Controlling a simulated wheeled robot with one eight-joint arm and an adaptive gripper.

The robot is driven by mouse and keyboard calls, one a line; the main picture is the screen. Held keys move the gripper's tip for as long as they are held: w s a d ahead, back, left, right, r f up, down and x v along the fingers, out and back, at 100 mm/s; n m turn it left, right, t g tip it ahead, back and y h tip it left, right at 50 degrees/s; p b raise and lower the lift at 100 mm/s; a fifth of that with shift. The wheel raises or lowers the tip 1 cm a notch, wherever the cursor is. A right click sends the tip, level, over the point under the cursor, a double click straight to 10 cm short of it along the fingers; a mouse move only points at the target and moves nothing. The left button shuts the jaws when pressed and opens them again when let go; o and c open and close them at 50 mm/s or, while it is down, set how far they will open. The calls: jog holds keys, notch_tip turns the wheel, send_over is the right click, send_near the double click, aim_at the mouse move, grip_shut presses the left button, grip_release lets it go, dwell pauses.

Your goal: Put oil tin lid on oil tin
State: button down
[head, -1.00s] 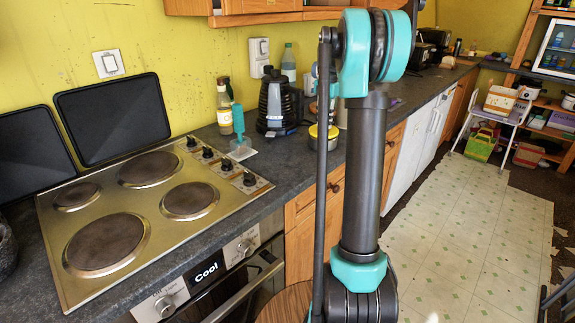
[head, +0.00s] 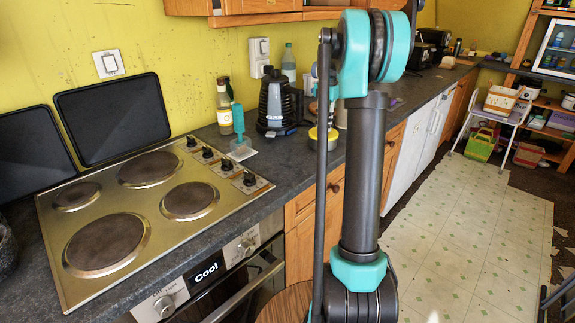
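A round yellow-rimmed thing (head: 314,133) sits on the dark countertop (head: 277,157), mostly behind my upright arm link. It may be the oil tin or its lid; I cannot tell which. A grey cylinder edge (head: 342,115) shows just behind the arm. I cannot make out a separate lid. My gripper's fingers are not visible; my arm crosses the middle of the head view and covers that part of the counter.
A steel hob (head: 150,215) fills the counter at left, with two black trays (head: 113,118) behind it. A black coffee maker (head: 275,103), a bottle (head: 225,108) and a turquoise item (head: 239,122) stand near the wall. Floor (head: 465,225) at right is clear.

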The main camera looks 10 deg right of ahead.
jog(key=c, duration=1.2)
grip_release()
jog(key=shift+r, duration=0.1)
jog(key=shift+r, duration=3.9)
